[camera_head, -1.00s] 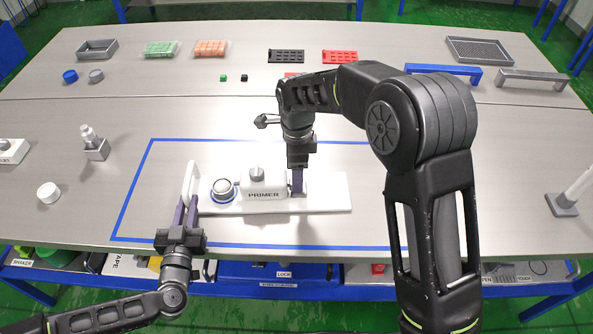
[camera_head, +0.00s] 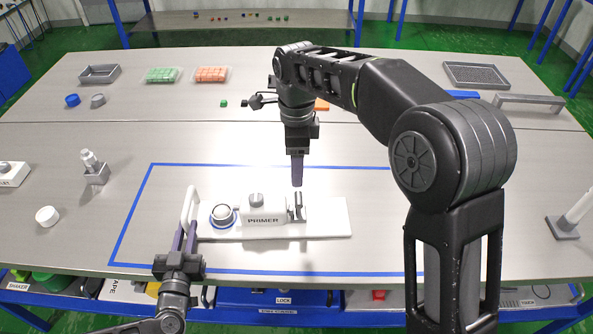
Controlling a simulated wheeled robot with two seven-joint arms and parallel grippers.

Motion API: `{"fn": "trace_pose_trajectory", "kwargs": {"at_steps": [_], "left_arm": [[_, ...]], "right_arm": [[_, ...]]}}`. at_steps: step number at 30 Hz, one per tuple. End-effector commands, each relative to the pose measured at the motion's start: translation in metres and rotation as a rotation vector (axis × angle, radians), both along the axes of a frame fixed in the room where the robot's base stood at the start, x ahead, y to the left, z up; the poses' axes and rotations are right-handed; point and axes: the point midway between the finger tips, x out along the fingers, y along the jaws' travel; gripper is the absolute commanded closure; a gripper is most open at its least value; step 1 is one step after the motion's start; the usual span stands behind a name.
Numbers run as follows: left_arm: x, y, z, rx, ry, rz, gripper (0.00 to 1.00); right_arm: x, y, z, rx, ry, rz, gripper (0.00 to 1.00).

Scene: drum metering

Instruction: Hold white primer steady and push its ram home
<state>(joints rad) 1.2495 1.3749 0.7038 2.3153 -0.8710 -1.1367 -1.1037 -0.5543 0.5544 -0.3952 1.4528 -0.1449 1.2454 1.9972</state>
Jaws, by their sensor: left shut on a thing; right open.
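The white primer (camera_head: 263,222) is a block labelled PRIMER on a long white base plate (camera_head: 328,218). A round grey knob or cap with a blue ring (camera_head: 223,215) sits at its left. A dark grey upright piece (camera_head: 296,207), perhaps the ram, stands at the block's right end. My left gripper (camera_head: 185,238) is shut on the white upright handle (camera_head: 189,204) at the plate's left end. My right gripper (camera_head: 297,172) points down above the dark piece, clear of it and empty. Its fingers line up edge-on in this view.
A blue tape outline (camera_head: 250,166) surrounds the primer. A small bottle in a stand (camera_head: 94,170) and a white cap (camera_head: 47,215) lie to the left. Trays and a grey handle (camera_head: 530,102) are along the back. The table right of the plate is mostly clear.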

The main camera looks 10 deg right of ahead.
Motion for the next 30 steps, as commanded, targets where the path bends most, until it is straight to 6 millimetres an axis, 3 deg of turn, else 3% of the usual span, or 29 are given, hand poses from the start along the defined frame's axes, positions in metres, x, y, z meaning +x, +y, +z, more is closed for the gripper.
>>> {"fn": "trace_pose_trajectory", "kwargs": {"at_steps": [9,10,18,30], "left_arm": [[0.0004,0.0012,0.0002,0.001,-0.001,0.003,1.0],[0.0004,0.0012,0.0002,0.001,-0.001,0.003,0.81],[0.0002,0.0007,0.0001,0.001,0.0,0.002,0.59],[-0.0067,0.0019,-0.0002,0.001,0.0,0.001,0.58]], "right_arm": [[-0.0001,0.0001,-0.0003,0.0,0.0,0.0,0.38],[-0.0001,0.0001,-0.0003,0.0,0.0,0.0,0.38],[-0.0002,0.0002,-0.0005,0.0,0.001,0.0,0.38],[-0.0001,0.0002,-0.0005,0.0,0.0,0.0,0.38]]}}
